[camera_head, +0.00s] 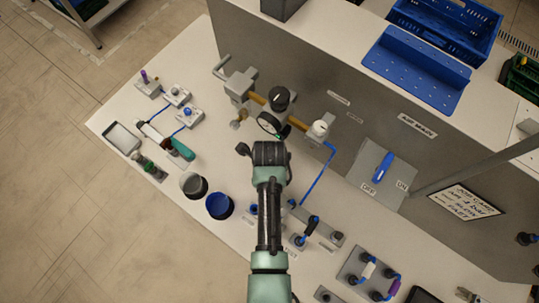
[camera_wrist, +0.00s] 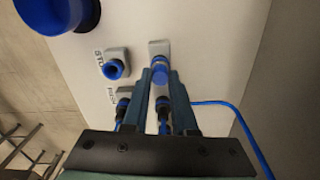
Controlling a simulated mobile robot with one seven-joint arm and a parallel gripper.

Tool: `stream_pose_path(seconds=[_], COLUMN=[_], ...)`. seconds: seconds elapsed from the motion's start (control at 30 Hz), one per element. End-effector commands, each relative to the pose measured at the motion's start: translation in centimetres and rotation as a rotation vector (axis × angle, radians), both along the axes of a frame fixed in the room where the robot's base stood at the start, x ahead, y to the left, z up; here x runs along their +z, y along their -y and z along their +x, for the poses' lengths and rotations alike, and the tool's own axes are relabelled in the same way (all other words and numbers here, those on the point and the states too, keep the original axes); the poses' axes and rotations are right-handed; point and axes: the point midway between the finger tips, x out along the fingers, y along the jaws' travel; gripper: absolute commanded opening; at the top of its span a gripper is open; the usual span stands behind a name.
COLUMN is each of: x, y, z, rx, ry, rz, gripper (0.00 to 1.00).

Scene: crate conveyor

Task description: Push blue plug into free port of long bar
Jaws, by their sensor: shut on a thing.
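In the wrist view my gripper (camera_wrist: 161,75) is shut on the blue plug (camera_wrist: 160,73), which shows between the fingertips. A pale grey block (camera_wrist: 158,47) is just beyond the plug; I cannot tell whether they touch or whether this is part of the long bar. Left of the fingers is a labelled grey block with a blue-ringed port (camera_wrist: 113,68) that looks empty. A lower block, partly behind the left finger, has a dark fitting (camera_wrist: 122,104) with a blue tube. In the head view my arm hides the fingertips, and I cannot pick out the long bar for certain.
A blue tube (camera_wrist: 240,125) curves right of my gripper. A blue cup (camera_head: 219,206) and a dark cup (camera_head: 194,186) stand left of my arm. A gauge assembly (camera_head: 270,122) is beyond it. Fittings with black handles (camera_head: 313,224) are close on the right.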

Motion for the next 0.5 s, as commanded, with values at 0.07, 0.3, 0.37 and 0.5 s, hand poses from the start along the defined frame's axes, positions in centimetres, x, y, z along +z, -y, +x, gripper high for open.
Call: stream_pose_path(seconds=[0.07,0.3,0.37,0.5], x=[0.01,0.01,0.01,0.01], y=[0.0,-0.01,-0.01,0.0], z=[0.01,0.01,0.01,0.0], rx=[0.0,0.0,0.0,0.0], ry=[0.0,0.0,0.0,0.0], rz=[0.0,0.0,0.0,0.0], gripper=[0.0,0.56,0.61,0.61])
